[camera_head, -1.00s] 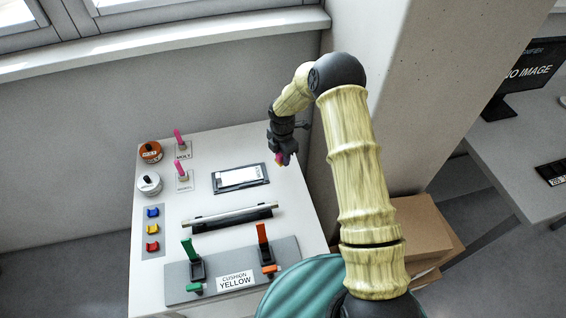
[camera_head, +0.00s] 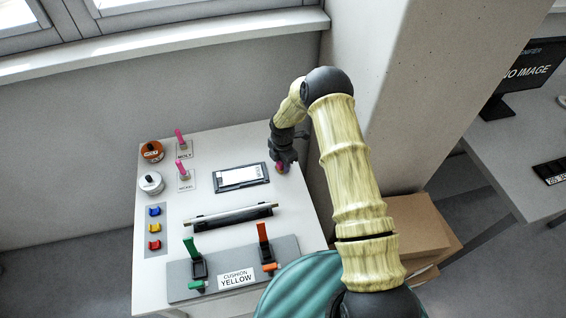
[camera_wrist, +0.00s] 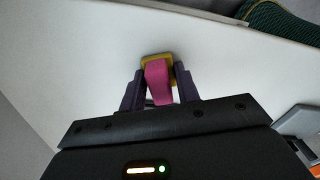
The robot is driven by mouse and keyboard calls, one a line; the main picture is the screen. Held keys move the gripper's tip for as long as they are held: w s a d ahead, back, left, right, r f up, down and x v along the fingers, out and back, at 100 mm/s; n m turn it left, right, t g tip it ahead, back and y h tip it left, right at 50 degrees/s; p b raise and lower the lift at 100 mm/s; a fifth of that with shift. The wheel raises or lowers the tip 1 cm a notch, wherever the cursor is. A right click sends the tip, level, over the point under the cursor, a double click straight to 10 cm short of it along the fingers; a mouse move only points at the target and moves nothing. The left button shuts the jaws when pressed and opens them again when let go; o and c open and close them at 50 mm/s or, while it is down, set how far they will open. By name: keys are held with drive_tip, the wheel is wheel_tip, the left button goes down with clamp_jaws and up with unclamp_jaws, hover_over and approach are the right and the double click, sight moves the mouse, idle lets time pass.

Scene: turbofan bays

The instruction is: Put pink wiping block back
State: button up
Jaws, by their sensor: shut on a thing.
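The pink wiping block (camera_wrist: 157,80), with a pink body and a yellow edge at its far end, is between the fingers of my gripper (camera_wrist: 158,90) in the wrist view. My gripper is shut on it. In the head view my gripper (camera_head: 282,166) is low at the right side of the white table, right of the dark-framed tray (camera_head: 240,188). The block (camera_head: 281,168) shows there only as a small pink patch. I cannot tell whether it touches the table. Two other pink pieces (camera_head: 180,136) (camera_head: 183,169) stand upright by small labels at the left.
The white table (camera_head: 160,285) carries orange (camera_head: 152,152) and white (camera_head: 151,184) round containers, coloured clips (camera_head: 154,228), a rod on a holder (camera_head: 230,215) and a grey panel (camera_head: 238,287) with green and orange levers. A pillar stands close right of my arm.

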drive_tip(key=shift+f, duration=0.1)
drive_tip(key=o, duration=0.9)
drive_tip(key=shift+o, duration=0.2)
wheel_tip(320, 180, up, 12)
drive_tip(key=b, duration=0.4)
drive_tip(key=shift+r, duration=0.2)
drive_tip(key=s+d+r+m+t, duration=0.1)
drive_tip(key=s+d+r+m, duration=0.3)
drive_tip(key=s+m, duration=0.4)
drive_tip(key=s+d+r+m, duration=0.4)
drive_tip(key=s+r+m, duration=0.1)
drive_tip(key=s+m, duration=0.3)
drive_tip(key=s+d+r+m+t, duration=0.1)
drive_tip(key=s+d+r+m, duration=0.3)
drive_tip(key=s+m, duration=0.4)
drive_tip(key=shift+s+d+r+m+t, duration=0.15)
drive_tip(key=shift+s+r+m+t, duration=0.2)
drive_tip(key=shift+s, duration=0.2)
